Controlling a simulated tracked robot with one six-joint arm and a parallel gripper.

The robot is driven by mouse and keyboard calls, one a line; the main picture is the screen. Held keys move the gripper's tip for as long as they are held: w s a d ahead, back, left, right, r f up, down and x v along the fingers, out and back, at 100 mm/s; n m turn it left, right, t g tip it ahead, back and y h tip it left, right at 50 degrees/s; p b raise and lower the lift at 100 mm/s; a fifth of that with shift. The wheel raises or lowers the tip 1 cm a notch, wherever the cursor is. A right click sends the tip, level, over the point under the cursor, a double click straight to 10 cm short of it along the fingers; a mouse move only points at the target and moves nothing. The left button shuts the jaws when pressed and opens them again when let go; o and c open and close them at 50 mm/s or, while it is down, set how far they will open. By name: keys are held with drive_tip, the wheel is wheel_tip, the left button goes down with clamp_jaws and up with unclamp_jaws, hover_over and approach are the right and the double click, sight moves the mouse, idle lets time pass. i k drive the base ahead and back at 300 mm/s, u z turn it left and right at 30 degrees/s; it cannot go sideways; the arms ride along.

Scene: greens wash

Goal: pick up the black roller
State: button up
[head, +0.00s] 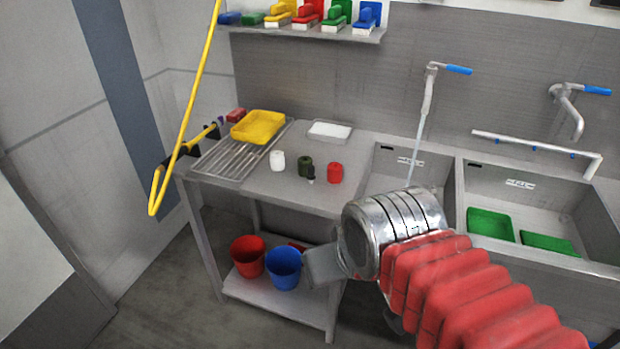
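A black piece (180,160) with a yellow handle sits at the left end of the steel table, partly behind a long yellow pole; it may be the black roller, but I cannot tell its shape clearly. A small black object (311,175) also stands on the table, against a dark green jar (304,163). My gripper (322,266) is in front of the table's right front leg, below the top and well apart from both black objects. Only one grey finger shows clearly, so its opening is hidden.
A white jar (277,161) and a red jar (335,172) flank the green one. A yellow tray (258,127) and a white tray (329,132) stand behind. Red (247,257) and blue (284,268) buckets sit on the lower shelf. Sinks (455,195) with running water are right.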

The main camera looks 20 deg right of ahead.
sight(304, 161)
drive_tip(key=k, duration=0.35)
drive_tip(key=u, duration=0.45)
drive_tip(key=i, duration=1.3)
